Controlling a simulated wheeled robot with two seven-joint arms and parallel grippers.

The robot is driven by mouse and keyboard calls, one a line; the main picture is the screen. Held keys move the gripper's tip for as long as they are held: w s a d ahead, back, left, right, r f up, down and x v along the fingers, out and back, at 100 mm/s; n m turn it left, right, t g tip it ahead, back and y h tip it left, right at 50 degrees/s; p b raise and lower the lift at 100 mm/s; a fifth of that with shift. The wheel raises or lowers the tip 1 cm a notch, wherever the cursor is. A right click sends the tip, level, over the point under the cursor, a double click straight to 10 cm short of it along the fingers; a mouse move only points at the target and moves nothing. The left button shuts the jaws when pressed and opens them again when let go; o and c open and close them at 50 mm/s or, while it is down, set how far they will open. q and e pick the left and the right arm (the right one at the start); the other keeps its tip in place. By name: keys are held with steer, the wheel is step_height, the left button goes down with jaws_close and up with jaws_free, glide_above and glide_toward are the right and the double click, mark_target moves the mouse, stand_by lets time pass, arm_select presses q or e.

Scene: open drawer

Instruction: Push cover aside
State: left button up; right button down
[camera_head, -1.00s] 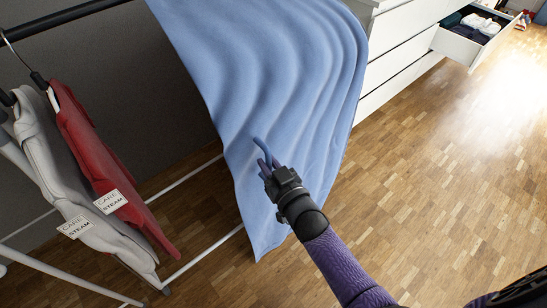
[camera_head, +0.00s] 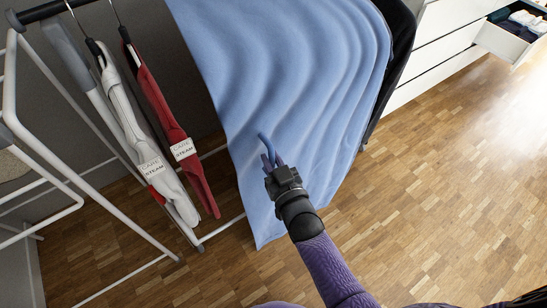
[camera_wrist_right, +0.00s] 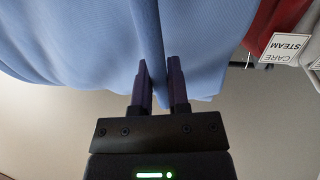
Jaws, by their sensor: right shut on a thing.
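The light blue cloth cover (camera_head: 290,75) hangs in soft folds over the clothes rack, from the top of the view down close to the floor. My right gripper (camera_head: 269,155) is at the lower front of the cover, shut on a pinched fold of it. In the right wrist view the cover (camera_wrist_right: 80,45) fills the top, and a fold runs between the two fingers (camera_wrist_right: 160,75). A black garment (camera_head: 396,55) shows along the cover's right edge. What else lies behind the cover is hidden. My left gripper is out of view.
A red garment (camera_head: 160,100) and a light grey garment (camera_head: 130,120), both with care tags, hang left of the cover. A white rack frame (camera_head: 60,165) stands at far left. A white drawer unit (camera_head: 440,45) with an open drawer (camera_head: 505,42) is at upper right. The wood floor (camera_head: 440,190) at right is clear.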

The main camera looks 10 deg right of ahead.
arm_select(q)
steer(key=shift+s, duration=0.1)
arm_select(e)
steer(key=shift+f, duration=0.1)
steer(key=c, duration=0.6)
jaws_free()
arm_select(q)
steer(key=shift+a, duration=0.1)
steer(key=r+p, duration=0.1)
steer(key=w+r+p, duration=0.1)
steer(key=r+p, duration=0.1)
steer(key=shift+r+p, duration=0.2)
steer(key=shift+p, duration=0.1)
arm_select(e)
steer(key=s, duration=0.3)
steer(key=s+d, duration=0.1)
steer(key=s, duration=0.6)
steer(key=shift+d, duration=0.25)
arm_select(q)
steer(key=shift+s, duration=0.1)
